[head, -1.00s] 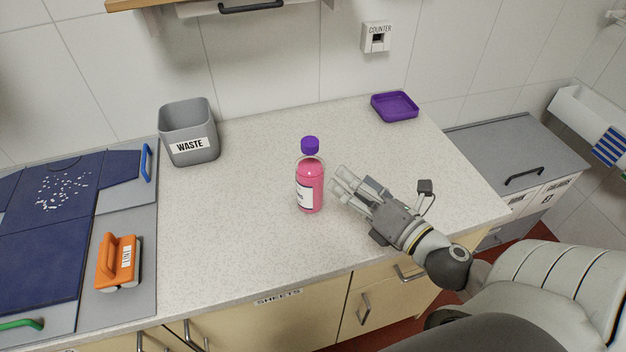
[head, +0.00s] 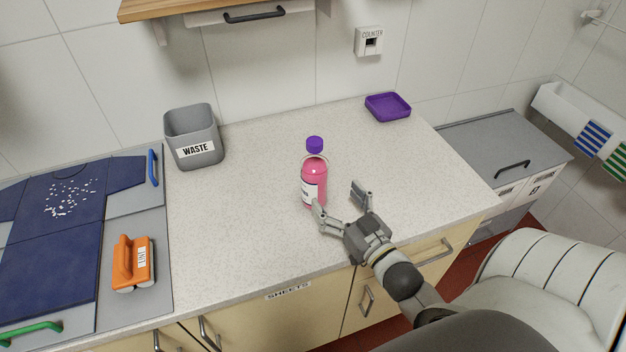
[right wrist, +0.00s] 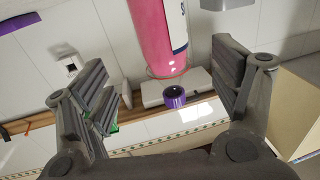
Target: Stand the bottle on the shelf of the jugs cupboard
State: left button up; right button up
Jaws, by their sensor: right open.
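A pink bottle (head: 313,178) with a purple cap (head: 314,144) and a white label stands upright on the speckled worktop. My right gripper (head: 338,197) is open at the bottle's front right, its fingers spread. One fingertip is beside or in front of the bottle's lower part, and the other is off to its right. In the right wrist view the bottle (right wrist: 155,30) appears cap down between the two open fingers; I cannot tell whether either touches it. My left gripper is not in view. No cupboard marked for jugs can be made out.
A grey waste bin (head: 195,138) stands at the back left and a purple tray (head: 388,107) at the back right. An orange-handled tool (head: 133,263) and a dark blue garment (head: 60,220) lie left. A wooden shelf (head: 190,8) overhangs the back. Worktop around the bottle is clear.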

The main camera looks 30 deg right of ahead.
aim_at(321, 183)
jog(key=w+p, duration=0.1)
jog(key=w, duration=0.3)
jog(key=shift+w+d, duration=0.15)
jog(key=shift+w, duration=0.15)
jog(key=shift+w+r, duration=0.15)
jog(key=shift+w, duration=0.1)
jog(key=w+p, duration=0.2)
jog(key=w, duration=0.2)
jog(key=shift+w, duration=0.35)
jog(key=shift+s, duration=0.1)
jog(key=c, duration=1.4)
jog(key=shift+c, duration=1)
